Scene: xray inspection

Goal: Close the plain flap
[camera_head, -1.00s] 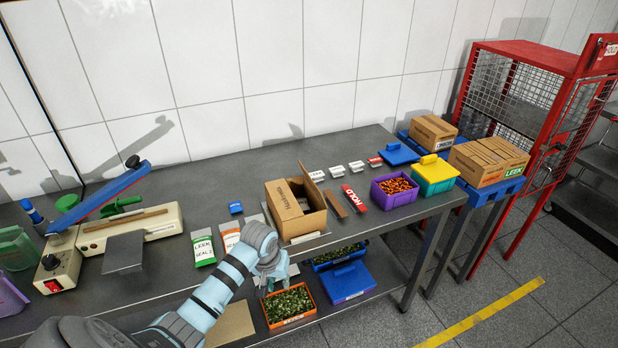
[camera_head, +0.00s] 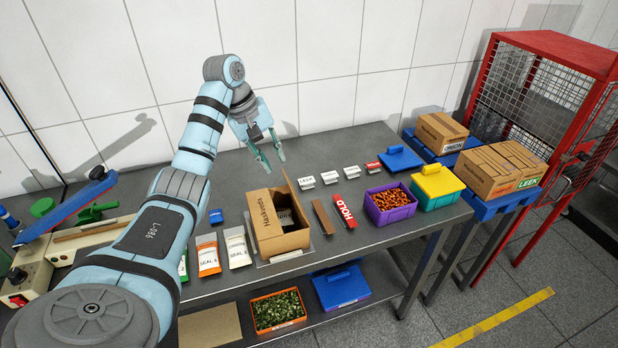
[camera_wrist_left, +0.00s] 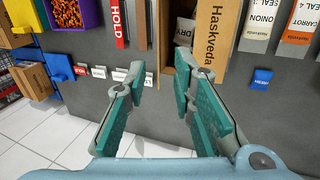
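An open cardboard box (camera_head: 290,243) stands on the grey bench. A plain flap (camera_head: 293,194) stands up at the box's back right. A pale packet lies inside the box. My left gripper (camera_head: 276,160) is above and behind the box, apart from it and empty. In the wrist view its fingers (camera_wrist_left: 165,82) are spread open, with bench surface between them. My right gripper is not in view.
Orange (camera_head: 208,256) and white (camera_head: 238,248) seal packets lie left of the box. A brown bar (camera_head: 323,218) and a red HOLD bar (camera_head: 344,211) lie right of it. Several label tags are behind these. A purple crate (camera_head: 390,202) stands farther right.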

